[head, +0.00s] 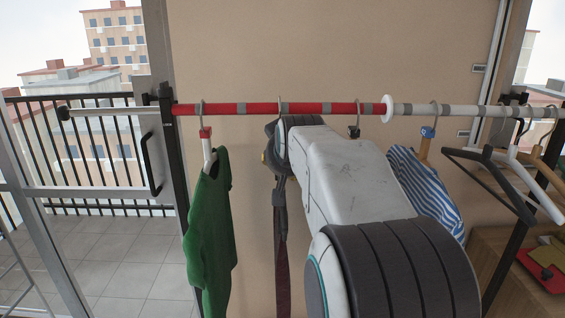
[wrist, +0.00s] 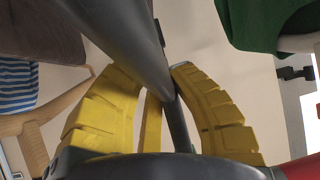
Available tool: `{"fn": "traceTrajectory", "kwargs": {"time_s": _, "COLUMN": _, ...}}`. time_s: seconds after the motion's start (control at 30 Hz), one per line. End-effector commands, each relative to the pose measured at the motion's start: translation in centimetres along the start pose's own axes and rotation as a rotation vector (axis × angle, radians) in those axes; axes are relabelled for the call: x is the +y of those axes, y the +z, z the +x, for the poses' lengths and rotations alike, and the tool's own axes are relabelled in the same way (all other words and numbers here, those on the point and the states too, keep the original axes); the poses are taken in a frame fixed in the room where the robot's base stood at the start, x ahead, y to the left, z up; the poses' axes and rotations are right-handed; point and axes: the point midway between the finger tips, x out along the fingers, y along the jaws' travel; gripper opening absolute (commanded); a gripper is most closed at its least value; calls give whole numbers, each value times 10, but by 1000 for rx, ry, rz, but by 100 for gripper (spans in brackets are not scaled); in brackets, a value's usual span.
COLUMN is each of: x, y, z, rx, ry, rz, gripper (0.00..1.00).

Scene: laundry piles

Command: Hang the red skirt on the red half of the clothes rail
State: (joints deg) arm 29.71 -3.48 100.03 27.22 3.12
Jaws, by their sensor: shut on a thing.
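The clothes rail's red half (head: 230,109) runs left of a white disc (head: 387,108). My gripper (head: 272,160) is just below the red half, partly hidden by my arm. In the wrist view its yellow fingers (wrist: 155,105) are shut on a dark grey hanger (wrist: 125,45). A narrow strip of dark red cloth, seemingly the red skirt (head: 282,260), hangs below the gripper; the rest is hidden behind my arm. A thin hook (head: 280,99) shows at the rail above the gripper; I cannot tell whether it rests there.
A green garment (head: 208,230) hangs left on the red half. Another hook (head: 357,124) with a dark clip hangs right of my gripper. A blue-white striped garment (head: 430,190) and empty hangers (head: 490,160) hang on the white half (head: 460,111). Red rail shows between green garment and gripper.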

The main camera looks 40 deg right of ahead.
Motion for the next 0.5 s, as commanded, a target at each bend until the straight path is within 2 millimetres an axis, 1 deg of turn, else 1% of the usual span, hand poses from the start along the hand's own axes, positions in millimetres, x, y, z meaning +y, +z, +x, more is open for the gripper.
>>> {"fn": "traceTrajectory", "kwargs": {"time_s": 0.1, "x": 0, "y": -2, "z": -1, "rx": 4, "ry": 0, "rz": 0, "gripper": 0}}
{"fn": "traceTrajectory", "kwargs": {"time_s": 0.13, "x": 0, "y": -2, "z": -1, "rx": 4, "ry": 0, "rz": 0, "gripper": 20}}
{"fn": "traceTrajectory", "kwargs": {"time_s": 0.4, "x": 0, "y": -1, "z": 0, "rx": 2, "ry": 0, "rz": 0, "gripper": 45}}
{"fn": "traceTrajectory", "kwargs": {"time_s": 0.5, "x": 0, "y": 0, "z": 0, "rx": 1, "ry": 0, "rz": 0, "gripper": 45}}
